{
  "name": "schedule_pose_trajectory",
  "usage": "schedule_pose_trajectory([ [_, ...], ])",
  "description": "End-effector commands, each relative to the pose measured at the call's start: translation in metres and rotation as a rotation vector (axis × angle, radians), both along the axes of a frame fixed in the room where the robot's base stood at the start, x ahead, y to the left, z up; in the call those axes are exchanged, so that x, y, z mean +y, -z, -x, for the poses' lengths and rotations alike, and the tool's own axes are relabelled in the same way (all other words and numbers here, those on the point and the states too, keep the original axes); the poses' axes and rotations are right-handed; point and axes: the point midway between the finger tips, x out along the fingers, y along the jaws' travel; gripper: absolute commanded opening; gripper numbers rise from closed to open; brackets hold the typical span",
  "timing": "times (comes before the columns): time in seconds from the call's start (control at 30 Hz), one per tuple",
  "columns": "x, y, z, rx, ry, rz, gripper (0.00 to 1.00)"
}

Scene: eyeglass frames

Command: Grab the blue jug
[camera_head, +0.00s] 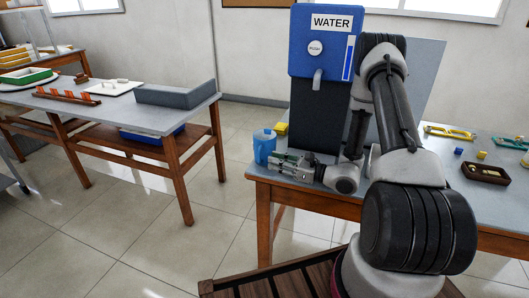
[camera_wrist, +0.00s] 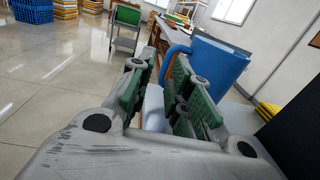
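The blue jug (camera_head: 263,147) stands upright at the left corner of the table, left of the water dispenser. My gripper (camera_head: 280,161) is low over the table, right beside the jug. In the wrist view the jug (camera_wrist: 218,68) is beyond and to the right of my fingers, with its handle (camera_wrist: 168,64) toward the gap between the fingertips (camera_wrist: 161,68). The green-padded fingers are apart, so my gripper looks open. The right finger hides the lower part of the jug, and I cannot tell whether a finger touches the handle.
The blue water dispenser (camera_head: 323,45) on its dark stand is close behind my gripper. A yellow block (camera_head: 281,128) sits behind the jug. A dark tray (camera_head: 486,173) and small blocks lie on the table's right. Another table (camera_head: 120,112) stands at left, across open floor.

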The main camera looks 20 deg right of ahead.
Motion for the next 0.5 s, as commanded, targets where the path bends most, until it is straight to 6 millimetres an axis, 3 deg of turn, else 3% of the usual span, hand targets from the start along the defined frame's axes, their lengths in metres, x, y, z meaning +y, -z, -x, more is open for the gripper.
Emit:
schedule_pose_trajectory([
  [0.13, 0.001, 0.010, -0.010, 0.012, 0.036, -0.017, 0.20],
  [0.5, 0.038, 0.012, -0.048, 0.011, 0.034, -0.016, 0.20],
])
